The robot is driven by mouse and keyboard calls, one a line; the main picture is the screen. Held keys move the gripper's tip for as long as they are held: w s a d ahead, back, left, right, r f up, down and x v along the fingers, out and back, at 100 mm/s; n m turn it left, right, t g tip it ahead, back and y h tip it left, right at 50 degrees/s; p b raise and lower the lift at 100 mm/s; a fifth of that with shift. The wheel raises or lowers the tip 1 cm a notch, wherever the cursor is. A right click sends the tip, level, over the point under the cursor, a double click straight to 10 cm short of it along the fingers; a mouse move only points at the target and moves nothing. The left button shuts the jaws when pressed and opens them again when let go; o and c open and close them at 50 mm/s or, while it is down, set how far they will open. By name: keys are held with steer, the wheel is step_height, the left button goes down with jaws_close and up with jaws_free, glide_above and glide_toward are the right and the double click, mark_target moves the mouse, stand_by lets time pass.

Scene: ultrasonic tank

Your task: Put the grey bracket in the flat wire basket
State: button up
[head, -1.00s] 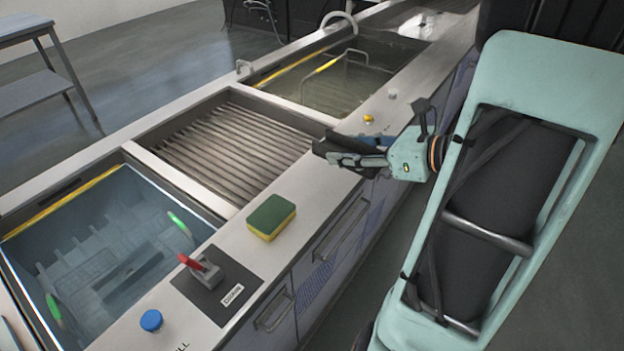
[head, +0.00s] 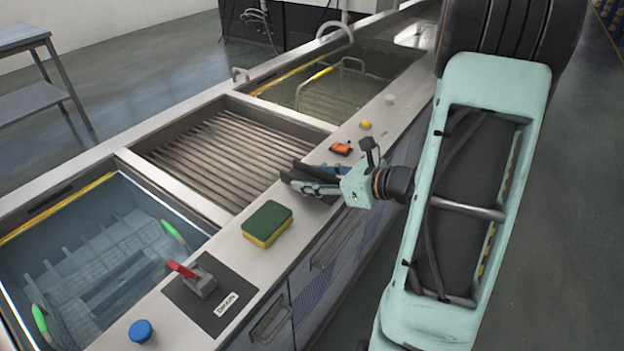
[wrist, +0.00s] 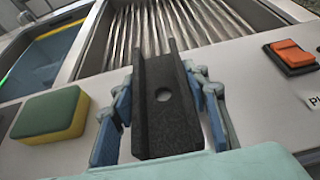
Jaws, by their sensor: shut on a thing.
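My gripper (wrist: 162,112) is shut on the grey bracket (wrist: 165,125), a dark channel-shaped piece with a round hole, held between the blue fingers. In the head view, my gripper (head: 308,180) holds the bracket (head: 300,171) over the counter edge beside the ribbed middle bay. A basket with green handles (head: 173,235) lies under water in the near left tank. A wire basket with a tall handle and yellow grip (head: 321,74) stands in the far tank. Which of these is the flat one I cannot tell for sure.
A green and yellow sponge (head: 267,223) lies on the counter left of my gripper. A red lever (head: 183,270), a blue knob (head: 141,331), an orange switch (head: 341,148) and a yellow button (head: 365,124) stand along the front. The ribbed bay (head: 215,150) is empty.

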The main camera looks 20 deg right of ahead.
steer(key=shift+f, duration=0.15)
steer(key=o, duration=1.5)
steer(key=shift+r, duration=0.2)
